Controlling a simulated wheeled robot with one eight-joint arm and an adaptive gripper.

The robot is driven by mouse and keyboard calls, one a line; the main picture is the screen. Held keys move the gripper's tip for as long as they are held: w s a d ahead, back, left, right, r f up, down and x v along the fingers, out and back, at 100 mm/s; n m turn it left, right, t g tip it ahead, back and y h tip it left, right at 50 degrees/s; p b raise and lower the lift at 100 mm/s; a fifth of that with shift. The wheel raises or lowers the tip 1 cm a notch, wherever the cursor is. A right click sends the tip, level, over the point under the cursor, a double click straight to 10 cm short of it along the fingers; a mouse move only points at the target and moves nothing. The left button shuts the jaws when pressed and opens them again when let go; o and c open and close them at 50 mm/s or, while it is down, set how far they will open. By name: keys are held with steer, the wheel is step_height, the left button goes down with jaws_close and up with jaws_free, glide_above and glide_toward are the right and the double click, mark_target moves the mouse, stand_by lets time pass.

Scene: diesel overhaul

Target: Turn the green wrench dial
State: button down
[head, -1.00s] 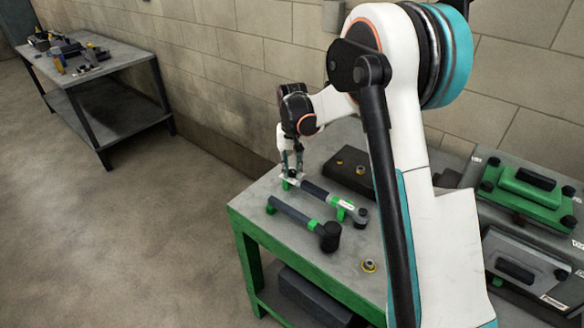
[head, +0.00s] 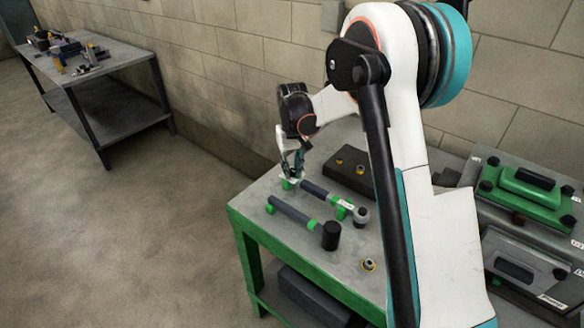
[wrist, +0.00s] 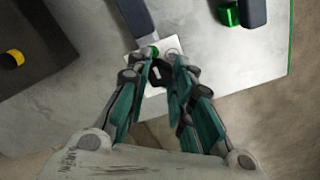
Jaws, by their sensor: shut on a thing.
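The upper torque wrench (head: 318,193) lies on the green-framed bench, with a dark grey handle, a white label and a grey round head. A second wrench-like tool (head: 290,210) with a green collar and black head lies in front of it. My gripper (head: 292,174) is at the far left end of the upper wrench. In the wrist view my gripper (wrist: 164,66) is shut on a small black knob at a pale plate (wrist: 165,45) on the handle's end. A bit of green (wrist: 153,51) shows beside the fingertips. The fingers partly hide the dial.
The bench (head: 246,206) ends close beyond the gripper. A dark block (head: 349,165) with yellow-ringed fittings lies behind the wrenches. A green case (head: 530,190) and a grey case (head: 520,262) stand at right. Another bench (head: 90,78) is far left.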

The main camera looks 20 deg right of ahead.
mark_target(292, 171)
steer(key=c, duration=1.4)
jaws_free()
step_height(292, 171, up, 12)
steer(key=shift+r, duration=0.1)
